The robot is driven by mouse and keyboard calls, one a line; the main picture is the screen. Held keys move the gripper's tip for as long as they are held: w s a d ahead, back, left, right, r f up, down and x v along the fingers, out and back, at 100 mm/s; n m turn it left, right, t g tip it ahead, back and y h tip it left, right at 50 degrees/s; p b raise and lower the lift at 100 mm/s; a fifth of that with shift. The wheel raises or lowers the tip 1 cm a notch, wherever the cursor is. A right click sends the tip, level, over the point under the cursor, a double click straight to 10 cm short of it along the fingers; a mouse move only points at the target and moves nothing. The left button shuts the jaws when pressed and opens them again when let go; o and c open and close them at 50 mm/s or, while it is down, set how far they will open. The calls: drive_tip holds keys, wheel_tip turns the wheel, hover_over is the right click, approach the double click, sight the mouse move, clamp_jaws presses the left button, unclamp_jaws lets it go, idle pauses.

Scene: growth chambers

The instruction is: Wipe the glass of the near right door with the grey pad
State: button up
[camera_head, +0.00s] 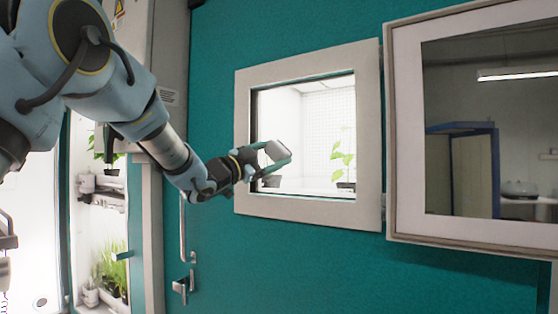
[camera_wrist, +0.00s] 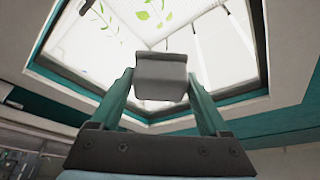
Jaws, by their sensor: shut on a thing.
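My gripper (camera_head: 273,160) is shut on the grey pad (camera_head: 274,150) in front of the lower left part of a door's glass (camera_head: 310,120). The pad (camera_wrist: 161,77) also shows between the two teal fingers (camera_wrist: 161,92) in the wrist view, with the bright window pane behind it. The glass sits in a pale square frame (camera_head: 369,150) on a teal door (camera_head: 300,260). I cannot tell whether the pad touches the glass. Any marks on the glass are too faint to make out.
A second framed pane (camera_head: 470,130), dark and reflecting a room, stands to the right. A door handle (camera_head: 183,285) is below and left of the window. At the left, an open chamber holds shelves and green plants (camera_head: 110,268). Potted plants (camera_head: 343,165) show behind the glass.

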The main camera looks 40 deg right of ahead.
sight(276, 148)
drive_tip(key=shift+s+a+b, duration=0.25)
drive_tip(key=shift+a+b, duration=0.1)
drive_tip(key=shift+a, duration=0.5)
drive_tip(key=shift+s+a+b, duration=0.2)
drive_tip(key=shift+a+b, duration=0.2)
drive_tip(key=shift+a, duration=0.5)
drive_tip(key=shift+s+a+b, duration=0.25)
drive_tip(key=shift+a+b, duration=0.1)
drive_tip(key=shift+a, duration=0.5)
